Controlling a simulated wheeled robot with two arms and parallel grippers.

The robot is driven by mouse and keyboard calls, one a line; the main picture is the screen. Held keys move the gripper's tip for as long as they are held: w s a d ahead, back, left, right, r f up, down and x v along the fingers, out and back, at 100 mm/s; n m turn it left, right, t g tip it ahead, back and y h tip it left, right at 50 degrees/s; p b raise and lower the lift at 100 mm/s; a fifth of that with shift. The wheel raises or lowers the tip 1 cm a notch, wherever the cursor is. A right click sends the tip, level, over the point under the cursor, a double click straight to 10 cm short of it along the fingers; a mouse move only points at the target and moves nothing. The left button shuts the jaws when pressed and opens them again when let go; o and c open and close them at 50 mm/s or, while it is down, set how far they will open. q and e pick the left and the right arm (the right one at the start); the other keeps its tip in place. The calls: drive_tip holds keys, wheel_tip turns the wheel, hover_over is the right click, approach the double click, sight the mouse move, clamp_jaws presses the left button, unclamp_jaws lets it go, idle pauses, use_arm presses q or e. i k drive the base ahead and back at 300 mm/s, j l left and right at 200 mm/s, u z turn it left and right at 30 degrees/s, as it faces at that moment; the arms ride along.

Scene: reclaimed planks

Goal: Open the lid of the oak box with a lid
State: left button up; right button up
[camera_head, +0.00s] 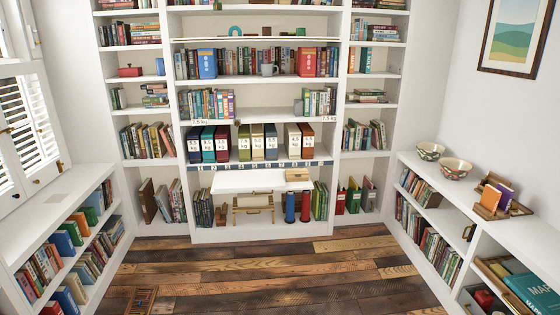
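A small light-wood box (298,174) sits on the right end of a white ledge in the middle of the far bookcase. It looks like the oak box, and its top looks closed, but it is too small to be sure. Neither my left nor my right gripper is in view, and no arm shows.
A wooden rack-like item (253,205) stands under the white ledge (240,182), with blue and red cylinders (297,207) to its right. Low white bookcases line both sides. Two patterned bowls (455,168) stand on the right one. The plank floor (260,270) is mostly clear.

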sight(298, 173)
drive_tip(key=i, duration=1.8)
drive_tip(key=i+l+u, duration=0.1)
drive_tip(key=i, duration=1.75)
